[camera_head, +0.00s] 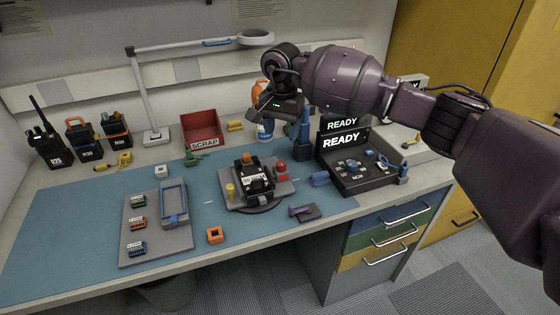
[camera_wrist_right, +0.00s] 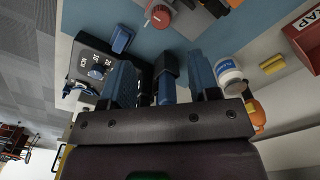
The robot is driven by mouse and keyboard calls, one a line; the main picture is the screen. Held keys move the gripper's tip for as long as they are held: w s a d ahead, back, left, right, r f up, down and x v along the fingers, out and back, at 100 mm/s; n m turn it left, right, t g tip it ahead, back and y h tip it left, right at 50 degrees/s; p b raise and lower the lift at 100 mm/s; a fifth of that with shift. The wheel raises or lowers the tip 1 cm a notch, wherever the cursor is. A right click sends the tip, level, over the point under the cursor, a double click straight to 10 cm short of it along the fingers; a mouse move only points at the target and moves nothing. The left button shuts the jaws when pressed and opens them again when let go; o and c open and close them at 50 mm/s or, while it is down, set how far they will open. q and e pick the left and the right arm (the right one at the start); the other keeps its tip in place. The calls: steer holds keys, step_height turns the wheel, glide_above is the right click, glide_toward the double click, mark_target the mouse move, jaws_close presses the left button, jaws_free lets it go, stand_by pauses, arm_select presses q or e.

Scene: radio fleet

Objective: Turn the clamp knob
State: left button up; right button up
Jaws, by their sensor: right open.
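The clamp knob appears to be the red knob (camera_head: 281,167) on the right side of the fixture (camera_head: 237,196), beside the black radio (camera_head: 254,180) mounted there. The red knob also shows at the top of the right wrist view (camera_wrist_right: 160,16). My right gripper (camera_head: 304,143) hangs behind and right of the knob, apart from it. Its blue fingers are spread in the right wrist view (camera_wrist_right: 162,72). A blue and black upright piece (camera_wrist_right: 166,82) shows between them; I cannot tell how near it is. My left gripper is not in view.
A black station with READY signs (camera_head: 358,175) stands right of the fixture. A red SCRAP bin (camera_head: 202,131) and a white bottle (camera_head: 265,131) stand behind. A grey tray (camera_head: 155,240) lies left. The blue mat (camera_head: 80,225) is clear at far left.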

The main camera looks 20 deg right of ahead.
mark_target(281, 163)
step_height(281, 163, down, 10)
steer(key=shift+f+b, duration=0.2)
steer(key=shift+b, duration=0.1)
stand_by(0.3)
steer(key=c, duration=0.9)
